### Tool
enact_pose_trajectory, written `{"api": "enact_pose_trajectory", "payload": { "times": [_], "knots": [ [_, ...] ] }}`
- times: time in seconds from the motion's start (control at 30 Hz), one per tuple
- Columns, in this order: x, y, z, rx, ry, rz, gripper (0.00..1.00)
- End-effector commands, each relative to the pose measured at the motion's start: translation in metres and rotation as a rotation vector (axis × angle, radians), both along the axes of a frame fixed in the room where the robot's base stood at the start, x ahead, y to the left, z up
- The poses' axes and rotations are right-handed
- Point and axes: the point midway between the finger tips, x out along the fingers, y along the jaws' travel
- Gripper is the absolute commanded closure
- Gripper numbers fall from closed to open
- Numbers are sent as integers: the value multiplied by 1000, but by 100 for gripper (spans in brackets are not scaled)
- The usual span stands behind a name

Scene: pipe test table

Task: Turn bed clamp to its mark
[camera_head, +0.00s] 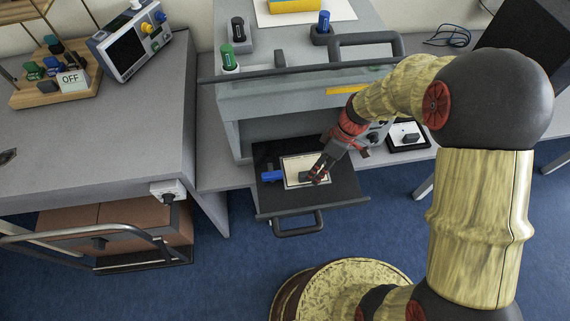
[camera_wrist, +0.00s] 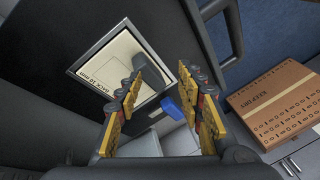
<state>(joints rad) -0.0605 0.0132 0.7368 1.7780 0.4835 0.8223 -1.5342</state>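A dark grey lever (camera_wrist: 147,72), which looks like the bed clamp, stands on a framed white plate (camera_wrist: 98,66) in the wrist view. No clear mark shows.
A blue part (camera_head: 271,176) sits at the tray's left; it also shows in the wrist view (camera_wrist: 172,108). The tray has a front handle (camera_head: 299,225). The grey cabinet (camera_head: 300,100) overhangs behind. A brown box (camera_wrist: 275,100) stands right in the wrist view.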

Motion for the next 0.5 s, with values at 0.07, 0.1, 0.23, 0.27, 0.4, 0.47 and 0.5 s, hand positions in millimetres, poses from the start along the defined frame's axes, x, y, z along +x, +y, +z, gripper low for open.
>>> {"api": "enact_pose_trajectory", "payload": {
  "times": [0.07,0.1,0.23,0.27,0.4,0.47,0.5],
  "knots": [
    [16,6,3,40,-78,122,62],
    [22,8,6,57,-118,186,62],
    [30,12,9,93,-207,360,62],
    [31,12,10,98,-221,391,62],
    [31,12,10,110,-261,494,62],
    [31,13,10,113,-269,516,62],
    [31,14,10,114,-272,523,62]
  ]
}}
